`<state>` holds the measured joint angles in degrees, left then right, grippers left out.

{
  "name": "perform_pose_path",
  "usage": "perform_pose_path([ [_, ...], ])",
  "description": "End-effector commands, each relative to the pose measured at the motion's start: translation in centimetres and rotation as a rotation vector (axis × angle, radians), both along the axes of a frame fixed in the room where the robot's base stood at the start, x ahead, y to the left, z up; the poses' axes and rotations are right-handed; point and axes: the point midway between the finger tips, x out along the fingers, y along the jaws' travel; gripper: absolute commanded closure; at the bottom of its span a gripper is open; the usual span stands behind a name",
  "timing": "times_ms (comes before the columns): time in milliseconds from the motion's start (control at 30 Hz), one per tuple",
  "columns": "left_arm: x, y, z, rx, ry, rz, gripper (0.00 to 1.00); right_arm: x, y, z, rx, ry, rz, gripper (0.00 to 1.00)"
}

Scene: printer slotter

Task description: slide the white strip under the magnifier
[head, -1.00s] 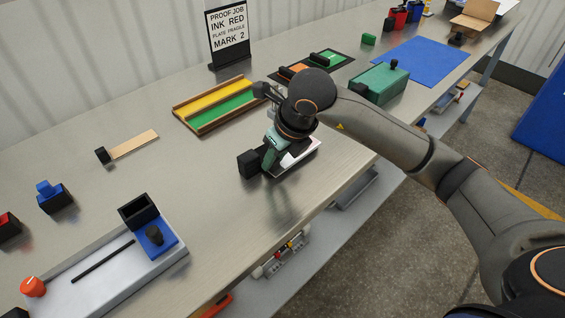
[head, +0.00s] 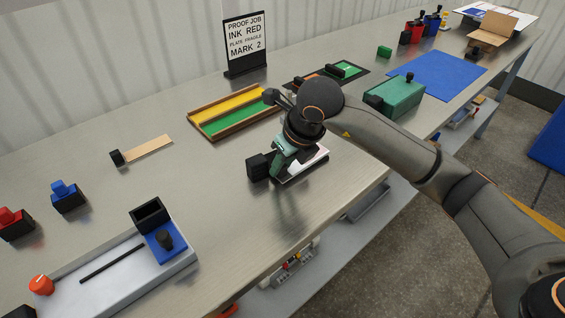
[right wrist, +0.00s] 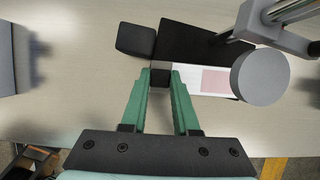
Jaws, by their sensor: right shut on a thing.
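My right gripper (head: 277,168) reaches down at the front edge area of the bench. In the right wrist view its green fingers (right wrist: 160,78) are shut on a small black block at the left end of the white strip (right wrist: 186,72). The strip carries a pink patch and also shows in the head view (head: 314,159). The magnifier (right wrist: 260,76), a round grey disc on a metal arm, overlaps the strip's right part in the wrist picture and hides its far end. My left gripper is not in view.
A black plate (right wrist: 190,38) lies beside the strip, with a black block (right wrist: 137,38) at its left. A wooden tray (head: 212,130) with yellow and green lanes stands behind. A green box (head: 396,97) stands to the right.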

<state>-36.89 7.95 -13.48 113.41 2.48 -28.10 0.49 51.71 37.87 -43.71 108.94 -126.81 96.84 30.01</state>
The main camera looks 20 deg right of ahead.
Motion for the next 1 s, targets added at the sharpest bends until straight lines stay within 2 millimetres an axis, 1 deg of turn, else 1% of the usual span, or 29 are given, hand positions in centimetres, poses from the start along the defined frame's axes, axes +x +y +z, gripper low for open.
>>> perform_pose_path([
  [167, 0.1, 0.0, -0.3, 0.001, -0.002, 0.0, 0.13, 0.0, 0.0, -0.3, -0.001, -0.001, 0.0, 1.0],
  [200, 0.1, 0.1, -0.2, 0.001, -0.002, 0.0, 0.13, 0.0, 0.0, -0.2, -0.001, -0.001, 0.0, 0.67],
  [467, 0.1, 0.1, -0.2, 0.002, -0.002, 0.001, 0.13, 0.0, 0.0, -0.2, 0.0, 0.0, 0.0, 0.38],
  [500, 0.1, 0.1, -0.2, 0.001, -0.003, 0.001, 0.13, 0.0, 0.0, -0.2, 0.0, 0.0, 0.0, 0.36],
  [800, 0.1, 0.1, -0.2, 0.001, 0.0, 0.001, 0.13, 0.0, 0.0, -0.2, 0.0, 0.001, 0.0, 0.36],
  [867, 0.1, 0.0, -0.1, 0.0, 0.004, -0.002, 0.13, -0.2, -0.1, 0.5, 0.0, -0.003, 0.0, 0.36],
  [967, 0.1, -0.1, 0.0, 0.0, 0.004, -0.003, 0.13, -0.8, -0.3, 2.0, 0.0, -0.005, 0.0, 0.36],
  [1000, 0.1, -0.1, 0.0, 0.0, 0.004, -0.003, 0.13, -1.1, -0.5, 2.9, -0.001, -0.006, 0.0, 0.36],
])
